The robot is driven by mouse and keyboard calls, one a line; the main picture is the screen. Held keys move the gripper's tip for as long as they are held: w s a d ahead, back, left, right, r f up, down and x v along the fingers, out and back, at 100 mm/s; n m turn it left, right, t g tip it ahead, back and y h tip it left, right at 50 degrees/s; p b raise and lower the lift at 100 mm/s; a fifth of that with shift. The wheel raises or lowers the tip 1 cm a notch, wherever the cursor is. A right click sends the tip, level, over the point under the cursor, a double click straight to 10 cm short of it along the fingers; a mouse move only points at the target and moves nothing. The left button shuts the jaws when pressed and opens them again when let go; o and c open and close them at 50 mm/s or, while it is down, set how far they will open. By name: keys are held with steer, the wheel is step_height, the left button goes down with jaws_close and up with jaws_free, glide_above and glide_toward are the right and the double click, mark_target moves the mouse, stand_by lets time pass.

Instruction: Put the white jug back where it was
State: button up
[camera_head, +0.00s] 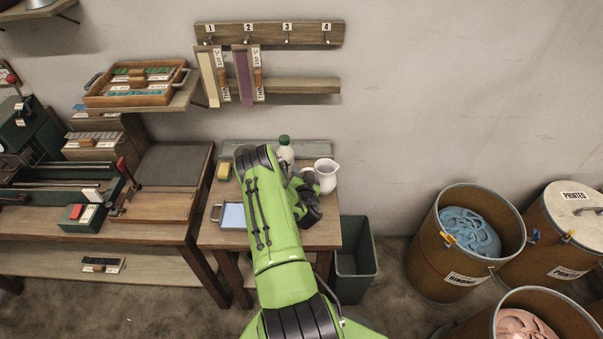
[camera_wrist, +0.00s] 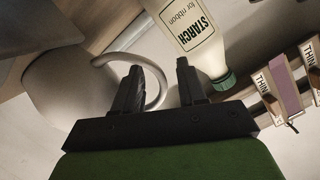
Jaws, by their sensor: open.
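The white jug (camera_head: 327,175) stands upright at the back right of the small wooden table (camera_head: 322,232), near the wall. In the wrist view the jug's body (camera_wrist: 70,90) is at the left, and its curved handle (camera_wrist: 162,84) shows between my two fingers. My gripper (camera_wrist: 160,68) is open at the handle. I cannot tell whether the fingers touch it. In the head view my gripper (camera_head: 308,187) is just left of the jug, partly hidden by my arm.
A starch bottle (camera_head: 286,153) with a green cap stands just left of the jug; it is close to my right finger in the wrist view (camera_wrist: 200,35). A yellow sponge (camera_head: 223,172) and a blue-bottomed tray (camera_head: 233,216) are on the table's left. A green bin (camera_head: 357,262) stands to the right.

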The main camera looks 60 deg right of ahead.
steer(key=shift+r+p, duration=0.3)
steer(key=b+v, duration=0.2)
steer(key=v, duration=1)
steer(key=w+a+r+n+y, duration=0.2)
steer(key=w+a+r+n, duration=0.1)
steer(key=w+r, duration=0.8)
steer(key=w+a+r+n+y, duration=0.3)
steer(key=w+a+r, duration=0.1)
steer(key=a+r, duration=0.5)
steer(key=s+a+r+n+y, duration=0.3)
steer(key=a+r, duration=0.1)
steer(key=a, duration=0.5)
steer(key=s+a+r+n+y, duration=0.2)
steer(key=a+r+n, duration=0.1)
steer(key=a, duration=0.7)
steer(key=s+a+n+g+y, duration=0.1)
steer(key=s+a+n, duration=0.1)
steer(key=s+a, duration=0.2)
steer(key=s+a+r+n+g+y, duration=0.1)
steer(key=s+a+n+y, duration=0.1)
steer(key=s, duration=0.6)
steer(key=shift+s+a+r+n+g, duration=0.3)
steer(key=shift+a+n, duration=0.5)
steer(key=shift+a, duration=0.4)
